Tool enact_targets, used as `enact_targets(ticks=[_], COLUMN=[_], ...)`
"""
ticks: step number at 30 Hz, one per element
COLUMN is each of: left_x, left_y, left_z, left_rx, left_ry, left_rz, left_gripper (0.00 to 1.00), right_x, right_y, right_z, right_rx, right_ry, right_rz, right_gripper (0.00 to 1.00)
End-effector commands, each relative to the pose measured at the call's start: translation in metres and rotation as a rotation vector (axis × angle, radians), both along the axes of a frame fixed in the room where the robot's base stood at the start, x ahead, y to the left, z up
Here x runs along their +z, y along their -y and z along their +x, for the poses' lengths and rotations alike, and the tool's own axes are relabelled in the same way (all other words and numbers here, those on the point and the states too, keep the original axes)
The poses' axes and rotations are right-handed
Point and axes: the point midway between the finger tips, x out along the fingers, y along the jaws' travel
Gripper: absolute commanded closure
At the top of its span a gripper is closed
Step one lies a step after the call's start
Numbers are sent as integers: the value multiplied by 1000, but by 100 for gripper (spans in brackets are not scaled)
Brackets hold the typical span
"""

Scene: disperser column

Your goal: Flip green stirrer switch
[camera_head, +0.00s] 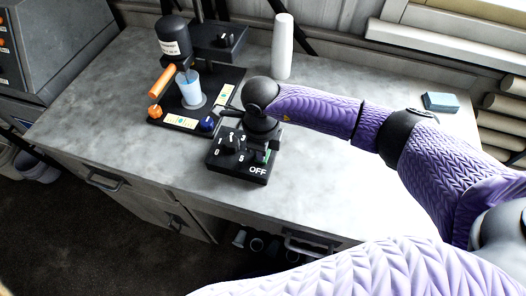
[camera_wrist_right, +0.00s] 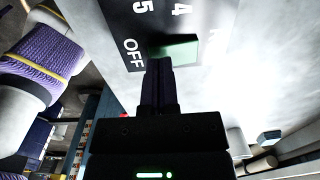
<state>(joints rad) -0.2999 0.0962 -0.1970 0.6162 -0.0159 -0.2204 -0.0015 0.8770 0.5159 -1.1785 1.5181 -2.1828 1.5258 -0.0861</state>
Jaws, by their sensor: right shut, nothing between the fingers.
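The black control box (camera_head: 238,168) sits on the grey bench, with a dial marked 0, 1, 3 and 5 and the word OFF on its face. The green switch (camera_head: 268,155) shows as a thin strip at the box's right side, mostly hidden by my right gripper. In the right wrist view the green switch (camera_wrist_right: 176,50) lies beside the OFF label. My right gripper (camera_wrist_right: 160,68) is shut and empty, its fingertips right at the lower edge of the green switch; whether they touch cannot be told. My left gripper is not in view.
The disperser column (camera_head: 175,45) stands behind the box, with a blue-tinted beaker (camera_head: 189,90) on its black base and an orange handle (camera_head: 162,81). A white roll (camera_head: 282,47) stands at the back. A blue sponge (camera_head: 441,102) lies at the right. The bench's left front is clear.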

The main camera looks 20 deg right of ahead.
Motion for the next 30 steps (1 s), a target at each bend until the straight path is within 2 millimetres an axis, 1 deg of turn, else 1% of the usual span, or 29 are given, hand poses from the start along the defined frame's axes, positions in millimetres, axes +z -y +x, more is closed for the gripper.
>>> enact_targets(ticks=[13, 16, 20, 30], left_x=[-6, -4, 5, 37], left_y=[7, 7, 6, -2], left_z=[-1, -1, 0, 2], left_rx=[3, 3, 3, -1], left_ry=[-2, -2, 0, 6], left_rz=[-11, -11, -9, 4], left_gripper=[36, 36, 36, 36], right_x=[-7, -5, 7, 46], right_y=[0, 0, 0, 0], right_z=[0, 0, 0, 0], right_rx=[0, 0, 0, 0], right_ry=[0, 0, 2, 1], right_rz=[0, 0, 0, 0], right_gripper=[100, 100, 100, 100])
